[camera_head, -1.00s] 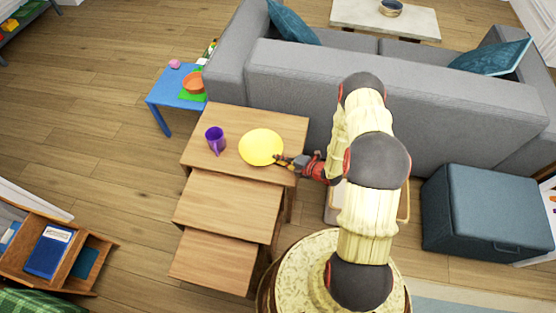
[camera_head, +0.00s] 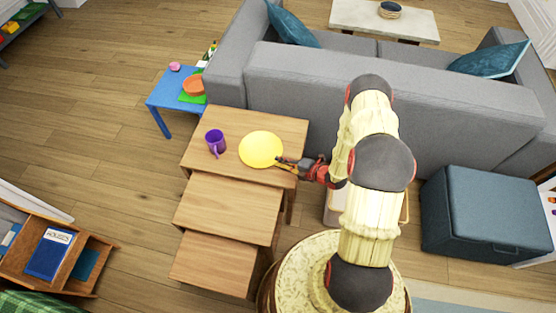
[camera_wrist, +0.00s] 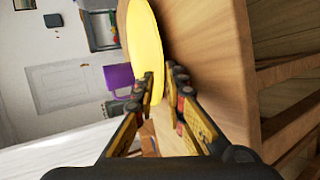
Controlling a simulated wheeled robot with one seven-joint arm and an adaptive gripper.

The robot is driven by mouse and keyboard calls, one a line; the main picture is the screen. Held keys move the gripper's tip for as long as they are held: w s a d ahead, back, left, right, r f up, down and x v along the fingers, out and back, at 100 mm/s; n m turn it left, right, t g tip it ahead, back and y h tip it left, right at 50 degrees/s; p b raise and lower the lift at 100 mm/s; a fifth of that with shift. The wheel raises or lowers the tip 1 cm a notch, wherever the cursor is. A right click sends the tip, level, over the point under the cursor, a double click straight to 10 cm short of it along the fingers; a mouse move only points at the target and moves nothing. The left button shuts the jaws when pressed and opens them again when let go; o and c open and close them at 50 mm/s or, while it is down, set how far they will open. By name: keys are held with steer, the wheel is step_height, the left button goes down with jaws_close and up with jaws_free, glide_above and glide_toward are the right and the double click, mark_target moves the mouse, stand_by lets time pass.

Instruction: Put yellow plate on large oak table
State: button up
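The yellow plate (camera_head: 261,149) lies on the top of the large oak table (camera_head: 228,118), the largest and rearmost of three nested tables. It is right of the purple mug. My gripper (camera_head: 281,161) is at the plate's right edge, low over the tabletop. In the wrist view the plate (camera_wrist: 146,45) is seen nearly edge-on, and its near rim reaches between the fingertips of my gripper (camera_wrist: 163,80). The fingers stand apart, with a gap between the right finger and the plate. The left finger overlaps the rim; I cannot tell whether it touches.
The purple mug (camera_head: 215,142) stands left of the plate. Two lower oak tables (camera_head: 228,208) step out in front. A grey sofa (camera_head: 400,100) is behind, a blue side table (camera_head: 165,101) with an orange bowl (camera_head: 194,86) behind left, and a blue ottoman (camera_head: 485,212) right.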

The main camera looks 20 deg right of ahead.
steer(key=p+v, duration=0.3)
steer(key=v, duration=0.7)
steer(key=a+r+n+g+y, duration=0.2)
steer(key=a+r+n+g, duration=0.3)
steer(key=r+n, duration=0.75)
steer(key=a+r+n+g+y, duration=0.1)
steer(key=a+r+n+g, duration=0.2)
steer(key=a+r+n, duration=0.95)
steer(key=s+d+r+n+t+h, duration=0.1)
steer(key=s+d+r+n+h, duration=0.1)
steer(key=s+r+n, duration=0.4)
steer(key=s+d+r+n+t+h, duration=0.1)
steer(key=s+r+n+h, duration=0.3)
steer(key=r, duration=0.7)
steer(key=s+d+r+n+h, duration=0.3)
steer(key=s+r+n, duration=0.6)
steer(key=n, duration=0.3)
steer(key=shift+d+t+h, duration=0.35)
steer(key=shift+t+h, duration=0.05)
steer(key=shift+h, duration=0.2)
steer(key=shift+s+a, duration=0.1)
steer(key=shift+s, duration=0.1)
